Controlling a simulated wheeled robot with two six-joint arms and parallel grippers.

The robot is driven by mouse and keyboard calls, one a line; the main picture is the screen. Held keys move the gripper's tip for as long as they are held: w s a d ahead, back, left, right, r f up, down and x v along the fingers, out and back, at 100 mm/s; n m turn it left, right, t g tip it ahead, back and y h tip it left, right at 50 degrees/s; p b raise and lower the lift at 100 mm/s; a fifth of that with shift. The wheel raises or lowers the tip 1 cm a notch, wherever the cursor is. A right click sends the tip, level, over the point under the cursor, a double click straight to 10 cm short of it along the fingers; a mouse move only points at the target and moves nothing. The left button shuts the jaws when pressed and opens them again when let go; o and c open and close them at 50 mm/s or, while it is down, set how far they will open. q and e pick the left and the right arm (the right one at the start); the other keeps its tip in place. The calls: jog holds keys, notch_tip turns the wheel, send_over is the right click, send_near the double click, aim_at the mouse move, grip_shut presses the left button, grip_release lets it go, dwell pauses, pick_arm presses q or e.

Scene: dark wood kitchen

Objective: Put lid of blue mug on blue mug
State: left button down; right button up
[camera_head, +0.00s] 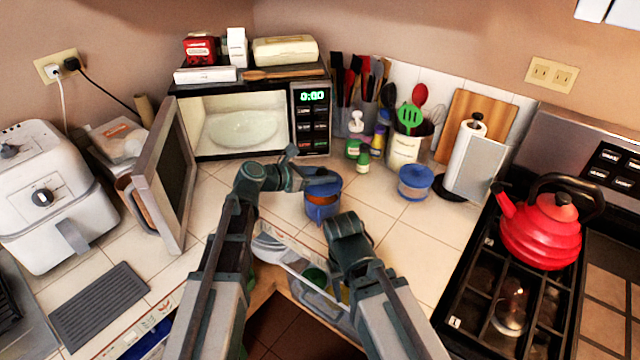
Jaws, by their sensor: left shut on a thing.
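The blue mug (321,211) stands on the tiled counter in front of the microwave, blue with a brownish band. A blue lid (334,188) shows at its top, partly hidden by my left gripper (322,179). My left gripper reaches in from the left over the mug and is shut, apparently on this lid. I cannot tell whether the lid rests on the rim or is just above it. My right gripper (347,226) is lower, close in front of the mug; its fingertips are not clear, so I cannot tell its opening.
A similar blue-topped container (415,183) stands to the right. Behind are the open microwave (240,120), small bottles (363,161) and a utensil crock (405,151). A red kettle (540,230) sits on the stove at right. The counter right of the mug is clear.

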aim_at(317, 186)
pick_arm(q)
jog(key=shift+s+f, duration=0.1)
jog(key=shift+f, duration=0.1)
notch_tip(317, 186, down, 3)
jog(key=b, duration=0.3)
jog(key=shift+f+b, duration=0.15)
jog(key=shift+b, duration=0.2)
jog(key=shift+c, duration=2.1)
grip_release()
jog(key=shift+r, duration=0.2)
jog(key=p+v, duration=0.5)
jog(key=v, duration=0.7)
